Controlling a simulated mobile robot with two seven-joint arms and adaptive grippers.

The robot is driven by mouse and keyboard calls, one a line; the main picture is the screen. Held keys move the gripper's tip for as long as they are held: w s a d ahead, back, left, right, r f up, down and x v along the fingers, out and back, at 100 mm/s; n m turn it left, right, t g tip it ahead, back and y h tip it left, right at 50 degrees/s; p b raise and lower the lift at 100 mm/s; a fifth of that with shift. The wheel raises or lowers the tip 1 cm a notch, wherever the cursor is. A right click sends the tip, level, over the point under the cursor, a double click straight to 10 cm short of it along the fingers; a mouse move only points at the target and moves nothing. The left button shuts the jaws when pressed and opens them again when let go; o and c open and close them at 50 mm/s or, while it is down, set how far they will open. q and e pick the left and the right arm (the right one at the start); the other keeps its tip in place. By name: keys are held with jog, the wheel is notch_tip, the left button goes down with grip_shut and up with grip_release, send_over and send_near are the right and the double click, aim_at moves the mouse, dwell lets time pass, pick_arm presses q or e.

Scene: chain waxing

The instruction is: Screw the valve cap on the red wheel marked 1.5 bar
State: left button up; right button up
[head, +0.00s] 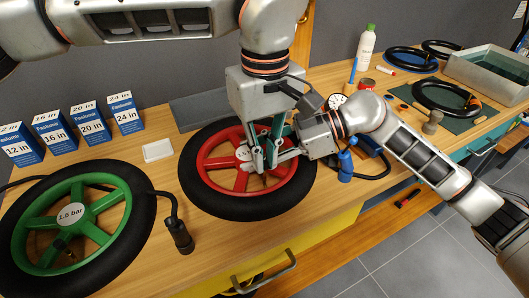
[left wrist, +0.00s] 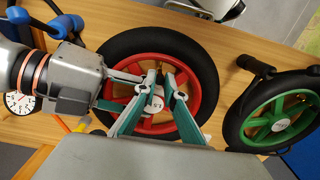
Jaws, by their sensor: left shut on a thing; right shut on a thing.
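The red wheel (head: 220,161) lies flat in the middle of the bench; it also shows in the left wrist view (left wrist: 155,36). Its white hub label is partly covered in the head view and reads about 1.5 in the left wrist view. My left gripper (head: 262,166) points down over the hub, its fingers drawn together on something small that I cannot make out. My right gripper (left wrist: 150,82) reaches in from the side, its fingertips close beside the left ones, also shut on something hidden. I cannot see the valve cap or the valve clearly.
A green wheel (head: 75,212) marked 1.5 bar lies left, beside a black hose end (head: 181,236). Blue size boxes (head: 88,122) and a white square (head: 157,150) stand behind. A blue-handled tool (head: 345,165), dial gauge (head: 337,100), bottle (head: 366,48) and grey tray (head: 478,81) are right.

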pick_arm(q)
jog(key=shift+f, duration=0.45)
jog(key=o, duration=0.7)
jog(key=shift+c, duration=0.2)
jog(key=shift+r, duration=2.25)
jog(key=shift+c, duration=0.3)
